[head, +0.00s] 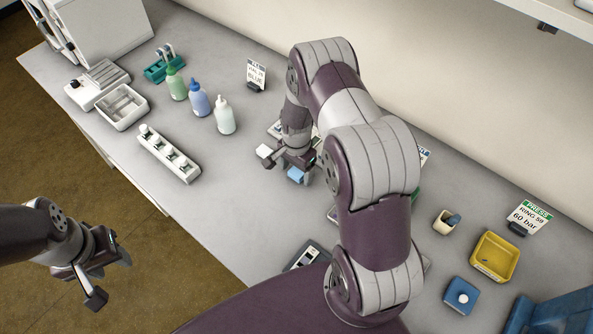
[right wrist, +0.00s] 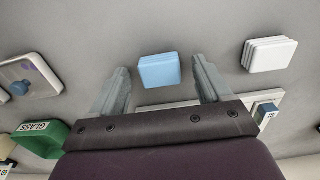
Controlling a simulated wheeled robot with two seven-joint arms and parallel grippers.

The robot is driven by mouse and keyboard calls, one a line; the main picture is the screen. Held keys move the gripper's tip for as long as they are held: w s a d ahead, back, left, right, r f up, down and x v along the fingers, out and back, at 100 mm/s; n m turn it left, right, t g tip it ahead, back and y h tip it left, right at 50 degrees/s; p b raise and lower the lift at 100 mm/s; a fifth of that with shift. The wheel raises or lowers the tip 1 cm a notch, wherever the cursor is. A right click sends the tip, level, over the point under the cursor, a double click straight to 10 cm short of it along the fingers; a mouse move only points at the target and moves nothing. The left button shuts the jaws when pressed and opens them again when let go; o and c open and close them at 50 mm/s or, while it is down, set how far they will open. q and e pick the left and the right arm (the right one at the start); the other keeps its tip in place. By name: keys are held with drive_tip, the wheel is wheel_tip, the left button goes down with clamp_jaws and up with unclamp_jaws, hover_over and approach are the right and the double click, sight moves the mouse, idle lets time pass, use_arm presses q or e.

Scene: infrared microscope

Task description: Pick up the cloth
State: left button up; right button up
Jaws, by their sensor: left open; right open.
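The cloth, a small light blue folded block, lies on the grey bench; it shows in the right wrist view (right wrist: 160,71) and partly below my right gripper in the head view (head: 296,175). My right gripper (right wrist: 161,72) is open, its two fingers on either side of the cloth in the picture and apart from it. In the head view the right gripper (head: 290,168) points down over the cloth, hiding part of it. My left gripper (head: 108,276) is open and empty, out over the brown floor at the left.
A white stacked block (right wrist: 270,55) lies right of the cloth in the wrist view. A green GLASS-labelled holder (right wrist: 40,138) and a tray (right wrist: 29,77) are left. Bottles (head: 199,101) and a white rack (head: 168,153) stand left; a yellow tray (head: 507,262) is right.

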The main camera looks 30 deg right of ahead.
sight(298, 173)
drive_tip(key=shift+w, duration=0.1)
drive_tip(key=c, duration=1.1)
drive_tip(key=shift+r, duration=0.25)
drive_tip(key=r, duration=0.1)
drive_tip(key=r+b, duration=0.2)
drive_tip(key=r, duration=0.1)
drive_tip(key=shift+s+d, duration=0.15)
drive_tip(key=shift+s, duration=0.2)
drive_tip(key=s+d+r, duration=0.1)
drive_tip(key=s+r, duration=0.1)
drive_tip(key=s, duration=0.1)
drive_tip(key=s+d+r+b, duration=0.1)
drive_tip(key=s+d+r, duration=0.1)
drive_tip(key=s, duration=0.1)
drive_tip(key=s+d+r+b, duration=0.1)
drive_tip(key=s+r, duration=0.1)
drive_tip(key=s, duration=0.2)
drive_tip(key=shift+s+d+r, duration=0.1)
drive_tip(key=shift+d+r, duration=0.1)
drive_tip(key=shift+r, duration=0.1)
